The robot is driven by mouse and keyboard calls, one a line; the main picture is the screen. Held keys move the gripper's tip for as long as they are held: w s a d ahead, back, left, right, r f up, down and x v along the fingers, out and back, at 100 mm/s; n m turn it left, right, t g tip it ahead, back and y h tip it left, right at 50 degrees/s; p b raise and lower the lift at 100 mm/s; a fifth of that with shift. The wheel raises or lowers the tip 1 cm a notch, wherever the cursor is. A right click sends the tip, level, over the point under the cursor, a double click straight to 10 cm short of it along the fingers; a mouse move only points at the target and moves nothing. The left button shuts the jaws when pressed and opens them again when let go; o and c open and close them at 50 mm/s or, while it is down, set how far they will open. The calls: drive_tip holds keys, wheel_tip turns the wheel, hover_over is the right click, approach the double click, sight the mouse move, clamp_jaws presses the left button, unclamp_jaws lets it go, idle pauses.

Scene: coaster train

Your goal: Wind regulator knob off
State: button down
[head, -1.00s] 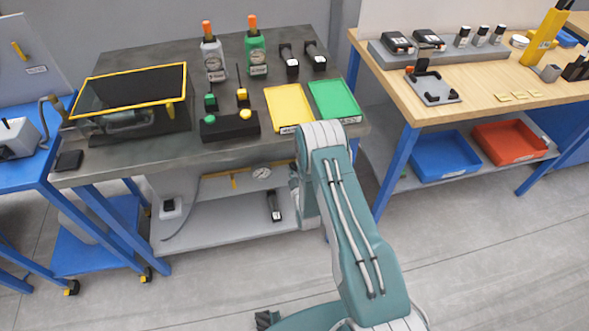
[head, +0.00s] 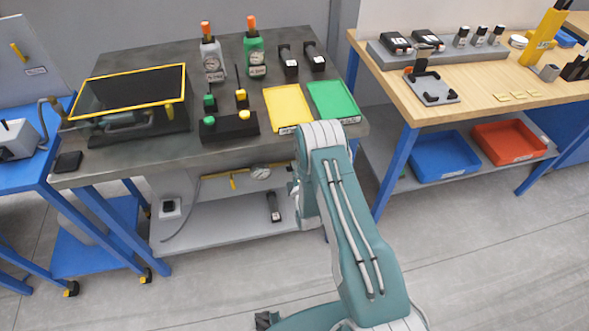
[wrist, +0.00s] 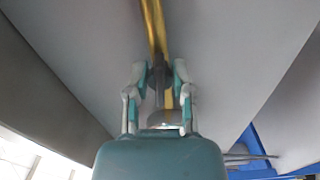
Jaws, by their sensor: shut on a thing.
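In the wrist view my gripper (wrist: 159,76) has its two teal-and-grey fingers closed in on a dark grey part, which I take for the regulator knob (wrist: 158,88). The fingers hide much of it, so its turn angle cannot be told. A yellow bar (wrist: 152,25) runs beyond the fingertips. In the head view a round white gauge (head: 261,172) and a yellow lever (head: 232,181) show on the panel below the grey bench top. My arm reaches toward that space from the right; its own links hide the gripper there.
The grey bench (head: 215,158) overhangs the low space, with a lower shelf (head: 235,228) beneath.

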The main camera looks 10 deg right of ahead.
drive_tip(key=shift+a+f+n, duration=0.2)
drive_tip(key=shift+a+n, duration=0.05)
drive_tip(key=shift+n, duration=0.35)
drive_tip(key=shift+c, duration=2.4)
unclamp_jaws()
drive_tip(key=s, duration=1.2)
